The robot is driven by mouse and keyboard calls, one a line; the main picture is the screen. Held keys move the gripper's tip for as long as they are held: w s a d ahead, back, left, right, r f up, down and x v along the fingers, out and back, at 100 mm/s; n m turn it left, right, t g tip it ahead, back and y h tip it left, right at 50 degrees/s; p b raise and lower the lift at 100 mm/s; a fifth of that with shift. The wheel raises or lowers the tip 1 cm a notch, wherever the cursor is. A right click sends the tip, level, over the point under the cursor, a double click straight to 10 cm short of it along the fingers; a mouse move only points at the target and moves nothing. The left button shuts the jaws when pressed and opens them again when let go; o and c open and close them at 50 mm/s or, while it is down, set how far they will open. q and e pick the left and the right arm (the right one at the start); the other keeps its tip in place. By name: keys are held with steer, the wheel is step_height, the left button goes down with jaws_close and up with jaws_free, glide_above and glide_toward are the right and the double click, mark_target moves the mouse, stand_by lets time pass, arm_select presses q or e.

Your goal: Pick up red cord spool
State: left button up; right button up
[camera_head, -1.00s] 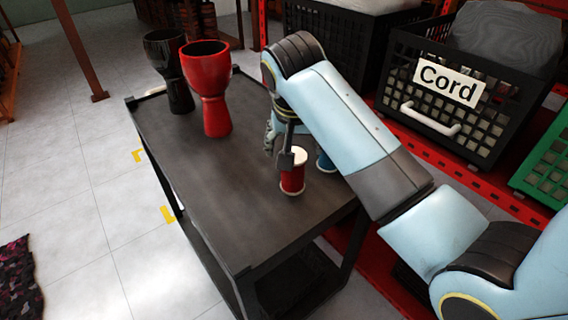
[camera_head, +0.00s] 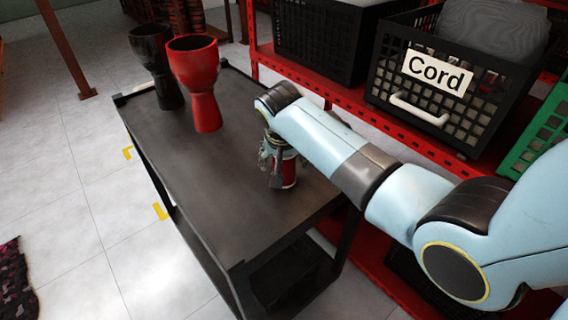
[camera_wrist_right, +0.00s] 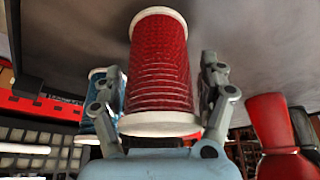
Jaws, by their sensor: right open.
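The red cord spool (camera_head: 289,170) stands on the dark cart top (camera_head: 185,180), partly hidden by my right gripper (camera_head: 275,172) in the head view. In the right wrist view the spool (camera_wrist_right: 159,68), red cord with white end flanges, lies between the two fingers of my right gripper (camera_wrist_right: 162,90). The fingers are open, one on each side of it, with a gap at the right finger. A blue spool (camera_wrist_right: 97,90) shows behind the left finger. My left gripper is not in view.
A red goblet drum (camera_head: 205,85) and a black goblet drum (camera_head: 158,65) stand at the cart's far end. A black crate labelled Cord (camera_head: 440,82) sits on the red shelf (camera_head: 345,100) to the right. The near cart top is clear.

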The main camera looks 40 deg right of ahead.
steer(key=c, duration=1.2)
steer(key=shift+r, duration=0.1)
